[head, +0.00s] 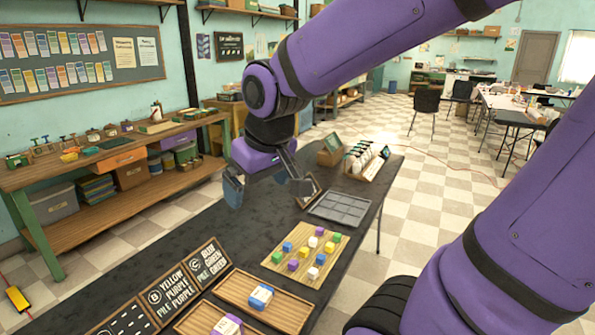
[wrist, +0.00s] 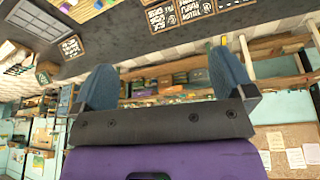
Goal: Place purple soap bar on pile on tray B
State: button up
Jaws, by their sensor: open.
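My gripper (head: 267,188) is open and empty, raised above the far side of the dark table. Its two blue-grey fingers also show wide apart in the wrist view (wrist: 164,82), with nothing between them. A wooden board (head: 275,270) holds several small coloured blocks. Two are purple: a near one (head: 293,265) and a far one (head: 319,231). The wooden tray (head: 188,326) beside the sign marked B (head: 172,295) is cut by the bottom edge. A white bar with a purple band (head: 228,325) lies on it. My gripper is apart from all of these.
Another wooden tray (head: 292,312), by the sign marked C (head: 208,262), holds a blue-banded white bar (head: 261,296). A grey compartment tray (head: 340,208) and a rack of bottles (head: 366,160) stand farther back. The black tabletop (head: 235,232) left of the board is clear.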

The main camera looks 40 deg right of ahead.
jog(key=s+r+t, duration=0.1)
jog(key=s+r, duration=0.4)
jog(key=s, duration=0.4)
jog(key=shift+d+m, duration=0.4)
jog(key=shift+d, duration=0.05)
